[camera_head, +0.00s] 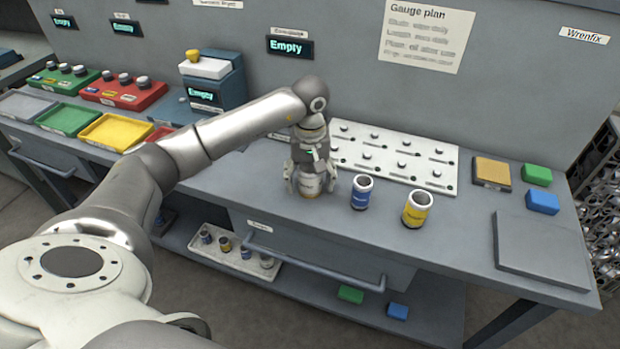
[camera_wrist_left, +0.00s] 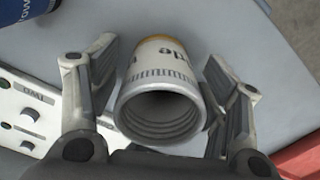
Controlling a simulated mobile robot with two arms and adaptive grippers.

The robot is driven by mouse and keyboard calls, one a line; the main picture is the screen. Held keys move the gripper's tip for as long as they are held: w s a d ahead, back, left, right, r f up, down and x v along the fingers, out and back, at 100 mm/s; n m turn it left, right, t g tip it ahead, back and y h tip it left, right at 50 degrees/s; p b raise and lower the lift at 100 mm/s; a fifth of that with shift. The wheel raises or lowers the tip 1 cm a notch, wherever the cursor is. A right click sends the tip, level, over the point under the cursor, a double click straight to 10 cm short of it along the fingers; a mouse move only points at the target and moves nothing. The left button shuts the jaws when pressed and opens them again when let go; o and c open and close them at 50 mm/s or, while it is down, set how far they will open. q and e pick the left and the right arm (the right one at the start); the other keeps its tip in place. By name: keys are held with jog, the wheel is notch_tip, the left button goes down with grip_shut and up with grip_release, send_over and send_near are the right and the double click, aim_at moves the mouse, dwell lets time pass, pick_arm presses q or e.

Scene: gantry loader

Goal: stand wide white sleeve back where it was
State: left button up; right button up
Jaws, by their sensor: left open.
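The wide white sleeve (camera_head: 311,186) stands upright on the grey bench, left of a blue sleeve (camera_head: 362,192) and a yellow sleeve (camera_head: 417,209). It has dark print and an orange-yellow band at its base. My left gripper (camera_head: 309,182) points down over it, open, with one finger on each side. In the left wrist view the sleeve (camera_wrist_left: 160,95) shows its open, ridged mouth between the fingers (camera_wrist_left: 160,105). Whether a finger touches it I cannot tell. The blue sleeve (camera_wrist_left: 20,10) is cut off at the upper left there. My right gripper is not in view.
A white board with pegs (camera_head: 390,157) lies behind the sleeves. A grey plate (camera_head: 541,250), an orange-topped pad (camera_head: 492,172), and green (camera_head: 537,174) and blue (camera_head: 542,202) blocks lie right. Coloured trays (camera_head: 117,131) are left. A shelf tray (camera_head: 222,256) holds several small sleeves.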

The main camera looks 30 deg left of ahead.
pick_arm(q)
jog(key=shift+r, duration=0.25)
jog(key=shift+w+r, duration=0.1)
jog(key=shift+r, duration=0.25)
notch_tip(320, 180, up, 11)
jog(key=b, duration=0.1)
jog(key=shift+b, duration=0.35)
